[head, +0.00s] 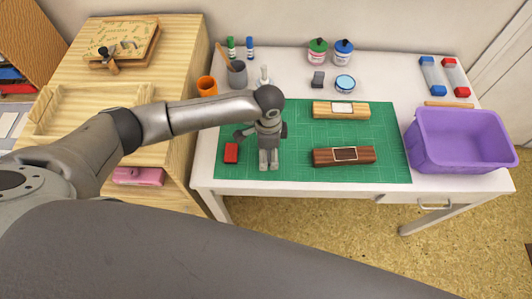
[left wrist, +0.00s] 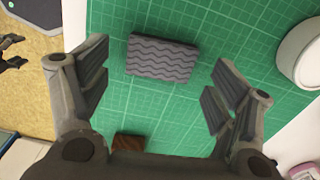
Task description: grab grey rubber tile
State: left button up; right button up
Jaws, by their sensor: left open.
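The grey rubber tile (left wrist: 162,57) is a dark rectangle with a wavy ribbed top. It lies flat on the green cutting mat (left wrist: 148,100) in the left wrist view. My left gripper (left wrist: 160,88) is open, with one finger on each side of the tile in the picture and apart from it. In the head view my left gripper (head: 268,160) points down over the left part of the mat. I cannot make out the tile there; the gripper seems to hide it.
A red block (head: 231,153) lies left of the gripper. A dark wooden block (head: 330,156) and a light one (head: 325,110) lie to its right. A purple bin (head: 462,145) stands far right. Dark finger-like parts (left wrist: 10,50), perhaps my right gripper, show at the wrist view's left edge.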

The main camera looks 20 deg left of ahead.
pick_arm(q)
jog(key=shift+f, duration=0.65)
jog(key=c, duration=1)
jog(key=shift+o, duration=0.2)
jog(key=shift+r, duration=0.1)
